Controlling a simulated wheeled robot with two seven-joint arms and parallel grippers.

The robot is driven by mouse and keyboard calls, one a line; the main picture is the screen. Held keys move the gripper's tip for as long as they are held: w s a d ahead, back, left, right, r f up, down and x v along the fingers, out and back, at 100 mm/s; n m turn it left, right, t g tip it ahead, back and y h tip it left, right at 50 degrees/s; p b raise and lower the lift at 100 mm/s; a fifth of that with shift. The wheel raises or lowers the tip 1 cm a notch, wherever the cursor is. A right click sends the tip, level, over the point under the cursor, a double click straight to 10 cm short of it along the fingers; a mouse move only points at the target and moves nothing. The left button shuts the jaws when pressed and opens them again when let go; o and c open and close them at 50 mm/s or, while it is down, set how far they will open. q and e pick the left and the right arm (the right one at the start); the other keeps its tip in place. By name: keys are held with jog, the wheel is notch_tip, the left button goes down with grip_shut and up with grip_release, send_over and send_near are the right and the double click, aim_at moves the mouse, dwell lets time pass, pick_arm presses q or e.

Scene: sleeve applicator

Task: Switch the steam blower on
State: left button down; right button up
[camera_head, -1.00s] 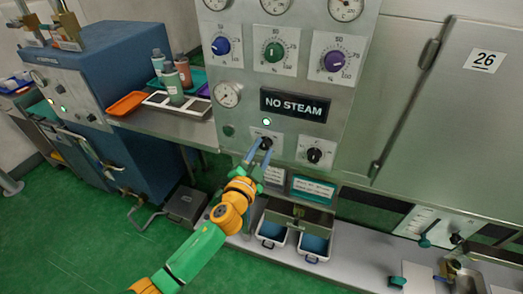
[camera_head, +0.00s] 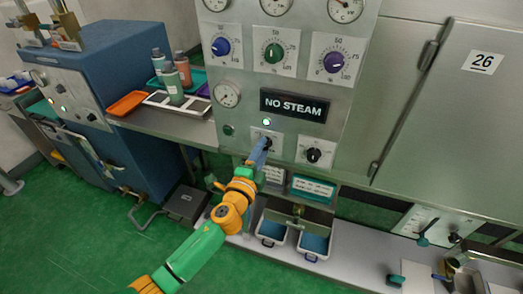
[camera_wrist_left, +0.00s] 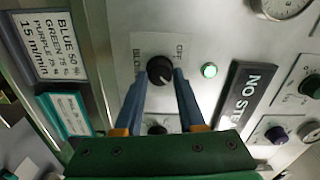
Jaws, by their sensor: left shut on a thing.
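The black blower knob (camera_wrist_left: 160,71) sits on a pale plate on the steel control panel. In the wrist view, "OFF" is printed to its right and lettering starting "BLO" to its left. My left gripper (camera_head: 266,143) is at this knob, its two blue fingers on either side of it, shut on it. In the head view the fingers hide most of the knob. I cannot read its pointer clearly. A green lamp (camera_head: 266,122) is lit above the knob, below the "NO STEAM" sign (camera_head: 295,105). My right gripper is not in view.
A second black knob (camera_head: 314,155) is close to the right of the gripped one. Blue, green and purple dials (camera_head: 274,52) and gauges are above. Label cards (camera_head: 312,188) are below, over two bins (camera_head: 314,243). A blue machine (camera_head: 120,90) stands left.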

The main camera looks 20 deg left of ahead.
pick_arm(q)
jog(key=shift+f, duration=0.1)
dwell(0.5)
jog(key=c, duration=0.5)
grip_release()
jog(key=shift+s, duration=0.1)
jog(key=s, duration=0.7)
